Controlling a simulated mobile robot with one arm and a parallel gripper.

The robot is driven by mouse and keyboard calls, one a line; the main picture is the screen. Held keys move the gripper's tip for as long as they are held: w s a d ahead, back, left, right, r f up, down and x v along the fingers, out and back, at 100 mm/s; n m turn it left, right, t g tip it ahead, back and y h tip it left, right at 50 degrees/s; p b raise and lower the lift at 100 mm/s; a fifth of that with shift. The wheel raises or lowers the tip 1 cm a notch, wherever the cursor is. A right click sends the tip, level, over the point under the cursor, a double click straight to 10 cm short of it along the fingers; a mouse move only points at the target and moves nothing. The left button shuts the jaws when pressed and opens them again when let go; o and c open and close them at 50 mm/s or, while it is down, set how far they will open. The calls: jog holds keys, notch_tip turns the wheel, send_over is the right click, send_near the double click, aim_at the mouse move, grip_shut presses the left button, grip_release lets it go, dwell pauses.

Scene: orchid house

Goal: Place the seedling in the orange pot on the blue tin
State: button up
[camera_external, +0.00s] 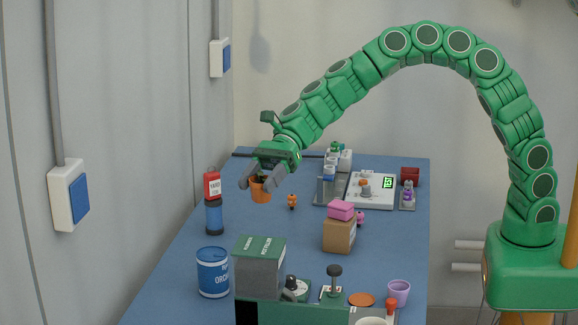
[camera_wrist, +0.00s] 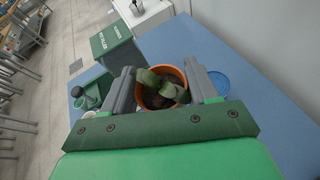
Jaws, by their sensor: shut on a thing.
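The orange pot (camera_external: 261,194) is held in my gripper (camera_external: 261,182), above the table toward its left side. In the wrist view the pot (camera_wrist: 178,72) sits between the two grey fingers (camera_wrist: 162,88), with dark soil and the green leaves of the seedling (camera_wrist: 160,84) inside. In the external view the seedling is mostly hidden by the gripper. The blue tin (camera_external: 213,276) stands upright on the near left of the table, nearer the camera than the pot. Its round blue top (camera_wrist: 220,82) shows right of the pot in the wrist view, apart from it.
A green-topped grey box (camera_external: 259,262) stands close right of the tin. A cardboard box with a pink block (camera_external: 339,234) and a small orange figure (camera_external: 292,201) are farther right. The table (camera_external: 275,223) between is clear.

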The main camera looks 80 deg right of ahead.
jog(key=shift+w+a+f, duration=0.7)
jog(key=shift+w+f, duration=0.8)
jog(key=shift+w, duration=0.35)
jog(key=shift+w+a+f, duration=0.65)
jog(key=shift+w+f, duration=0.8)
jog(key=shift+w, duration=0.35)
jog(key=shift+w+a+f, duration=0.7)
jog(key=shift+w+f, duration=0.8)
jog(key=shift+w, duration=0.35)
jog(key=shift+f, duration=1.65)
jog(key=shift+f, duration=0.1)
jog(key=o, duration=1.1)
jog(key=shift+s+d+r, duration=0.15)
jog(key=shift+d+r, duration=0.25)
jog(key=shift+d, duration=0.05)
jog(key=v, duration=1.1)
jog(key=shift+s+a, duration=0.1)
